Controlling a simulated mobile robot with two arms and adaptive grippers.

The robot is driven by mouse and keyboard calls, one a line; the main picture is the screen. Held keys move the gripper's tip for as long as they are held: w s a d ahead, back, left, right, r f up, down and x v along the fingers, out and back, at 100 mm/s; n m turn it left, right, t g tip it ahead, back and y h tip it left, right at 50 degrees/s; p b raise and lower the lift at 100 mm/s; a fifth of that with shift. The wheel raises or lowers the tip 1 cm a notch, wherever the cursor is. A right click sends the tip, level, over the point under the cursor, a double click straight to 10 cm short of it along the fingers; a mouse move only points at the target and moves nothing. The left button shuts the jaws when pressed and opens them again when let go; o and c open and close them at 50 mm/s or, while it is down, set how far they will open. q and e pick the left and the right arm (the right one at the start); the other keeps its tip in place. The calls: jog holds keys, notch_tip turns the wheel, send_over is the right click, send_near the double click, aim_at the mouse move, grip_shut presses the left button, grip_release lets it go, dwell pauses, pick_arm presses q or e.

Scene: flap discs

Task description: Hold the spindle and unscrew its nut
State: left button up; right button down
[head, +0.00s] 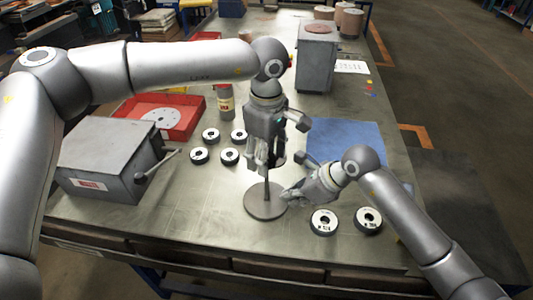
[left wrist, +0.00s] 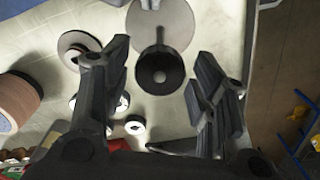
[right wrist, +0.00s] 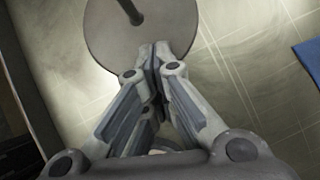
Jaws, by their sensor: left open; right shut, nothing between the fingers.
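The spindle's round grey base (head: 263,202) stands near the front middle of the bench, with a thin upright rod. In the left wrist view, a dark round piece with a centre hole, seemingly the nut (left wrist: 160,77), is at the rod's top. My left gripper (head: 262,165) is open and points down above the base. Its fingers stand apart on either side of the dark piece, and I see no contact. My right gripper (head: 288,197) is shut and empty, low beside the rod. In the right wrist view, its fingertips overlap the base's edge (right wrist: 105,35), apart from the rod.
Several black-and-white discs (head: 229,156) lie left of the spindle; two more (head: 324,223) lie right-front. A blue mat (head: 350,135) lies right.

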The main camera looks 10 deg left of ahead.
pick_arm(q)
jog(key=m, duration=0.9)
jog(key=c, duration=0.8)
jog(key=shift+o, duration=0.2)
jog(key=n, duration=2.5)
jog(key=shift+n, duration=0.3)
jog(key=n, duration=0.3)
